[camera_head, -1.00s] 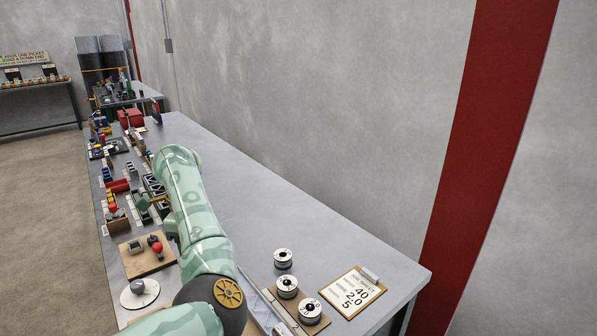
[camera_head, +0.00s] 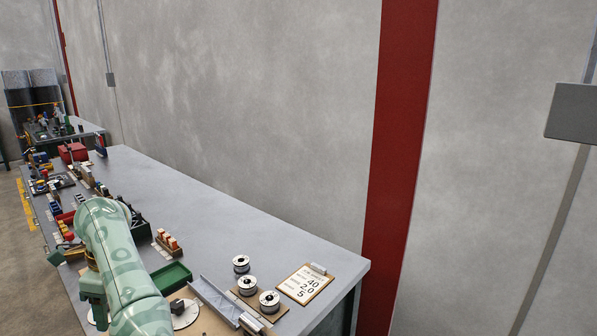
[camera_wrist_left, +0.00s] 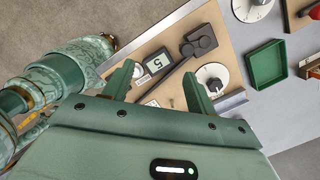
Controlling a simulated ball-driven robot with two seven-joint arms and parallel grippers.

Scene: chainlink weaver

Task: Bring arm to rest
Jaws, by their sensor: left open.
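My left gripper (camera_wrist_left: 155,72) is open in the wrist view, its two green fingers apart with nothing held between them. Beyond the fingers lies a tan board with a digital meter (camera_wrist_left: 157,62) showing 5, a black part (camera_wrist_left: 198,42) and a white dial (camera_wrist_left: 212,80). I cannot tell how high the fingers are above it. In the head view a mottled green arm (camera_head: 115,255) of mine reaches up from the bottom and bends at its far end over the bench's left side; no fingertips show clearly there. My right gripper is not in view.
The grey bench (camera_head: 240,225) is clear along its wall side. A green tray (camera_head: 172,277), spools (camera_head: 247,284) and a clipboard (camera_head: 304,284) lie at its near end. Several small parts line the left edge. The wall (camera_head: 260,90) runs along the right.

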